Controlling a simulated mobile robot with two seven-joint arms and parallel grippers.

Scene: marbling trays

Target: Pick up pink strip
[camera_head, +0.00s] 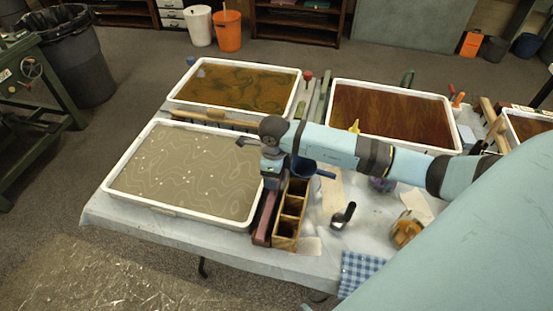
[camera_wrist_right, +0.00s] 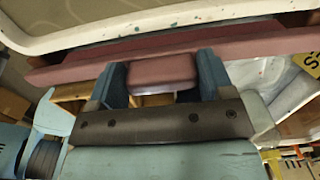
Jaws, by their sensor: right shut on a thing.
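The pink strip (camera_head: 264,220) is a long dull-pink bar between the beige marbling tray (camera_head: 150,203) and the wooden compartment box (camera_head: 286,243) in the head view. My right gripper (camera_head: 270,186) is over the strip's far part, pointing down. In the right wrist view, the long pink bar (camera_wrist_right: 240,45) runs across beside the white tray rim. A pink block on its near side sits between the two blue fingers of my right gripper (camera_wrist_right: 162,78), which are shut on it. Whether the strip is clear of the table cannot be told. My left gripper is not in view.
A tray with green-brown swirls (camera_head: 172,95) stands behind, and a red-brown tray (camera_head: 458,140) at the back right. A dark stand (camera_head: 340,218), an amber object (camera_head: 406,232) and a blue checked cloth (camera_head: 358,272) lie to the right on the pale table cover.

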